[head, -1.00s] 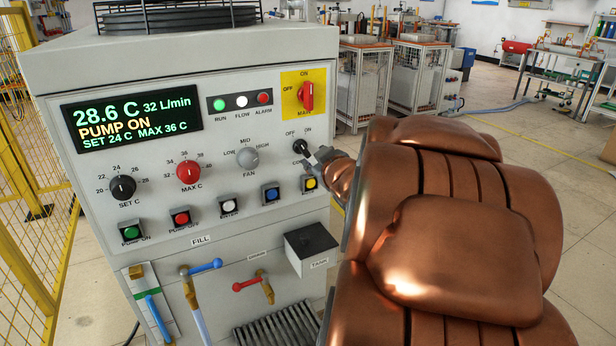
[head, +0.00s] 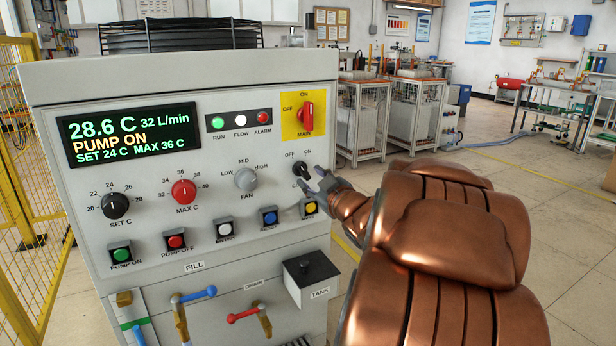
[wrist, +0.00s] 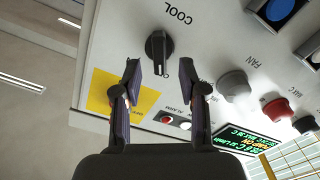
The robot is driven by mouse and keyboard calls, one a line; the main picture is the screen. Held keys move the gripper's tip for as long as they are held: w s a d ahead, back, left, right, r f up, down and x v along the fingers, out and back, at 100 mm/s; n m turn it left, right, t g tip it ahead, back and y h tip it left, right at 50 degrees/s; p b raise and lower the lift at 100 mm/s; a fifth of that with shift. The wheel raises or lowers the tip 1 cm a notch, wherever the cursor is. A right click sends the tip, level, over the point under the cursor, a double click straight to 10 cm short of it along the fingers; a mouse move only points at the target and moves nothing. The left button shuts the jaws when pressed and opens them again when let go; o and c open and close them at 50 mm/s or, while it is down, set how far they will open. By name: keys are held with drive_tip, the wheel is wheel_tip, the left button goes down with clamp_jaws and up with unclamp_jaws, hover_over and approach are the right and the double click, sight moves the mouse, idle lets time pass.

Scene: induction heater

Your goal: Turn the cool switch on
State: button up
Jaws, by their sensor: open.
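The cool switch (head: 302,170) is a black knob on the grey front panel, below the red main switch, with OFF and ON printed above it. In the head view its handle leans toward the upper left, on the OFF side. In the wrist view the black knob (wrist: 158,50) shows upside down beside its COOL label. My gripper (head: 322,184) is just right of and below the knob in the head view. In the wrist view my gripper (wrist: 160,80) is open, its two fingers on either side of the line to the knob. I cannot tell whether they touch it.
The red main switch (head: 307,116) is above on a yellow plate. The fan knob (head: 246,179) is to the left. The yellow button (head: 310,207) and blue button (head: 269,216) are below. The display (head: 130,138) reads PUMP ON. A yellow fence (head: 30,160) stands at left.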

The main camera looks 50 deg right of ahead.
sight(302, 171)
drive_tip(key=shift+b+x, duration=0.3)
drive_tip(key=shift+x, duration=1.15)
clamp_jaws()
